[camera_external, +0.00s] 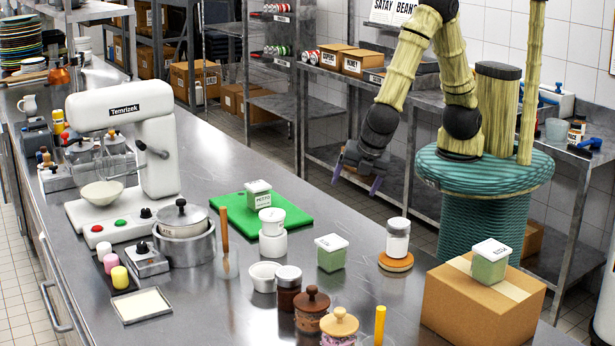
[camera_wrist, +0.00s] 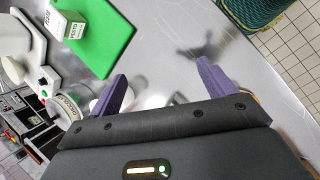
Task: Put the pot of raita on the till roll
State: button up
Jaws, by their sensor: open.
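A small white lidded pot (camera_external: 271,216), its label too small to read, looks like the raita. It stands upright on a wider white cylinder (camera_external: 273,244) that looks like the till roll, at the near corner of the green board. My gripper (camera_external: 356,183) is open and empty, up and to the right of this stack and apart from it. In the wrist view my gripper (camera_wrist: 162,72) shows both purple fingers spread, with only bare counter between them. A whitish shape partly hidden by the left finger there cannot be made out.
A pesto pot (camera_external: 258,195) stands on the green board (camera_external: 233,213). A green pot (camera_external: 330,254) and a white jar (camera_external: 397,236) on a wooden coaster stand nearby. Another green pot (camera_external: 490,264) sits on a cardboard box (camera_external: 470,312). Jars crowd the near edge.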

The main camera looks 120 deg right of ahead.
jog(key=s+a+r+m+t+y, duration=0.2)
jog(key=s+r+m+y, duration=0.3)
jog(key=m, duration=0.5)
jog(key=shift+s+a+r, duration=0.4)
jog(key=shift+s+r, duration=0.4)
jog(key=shift+r, duration=0.05)
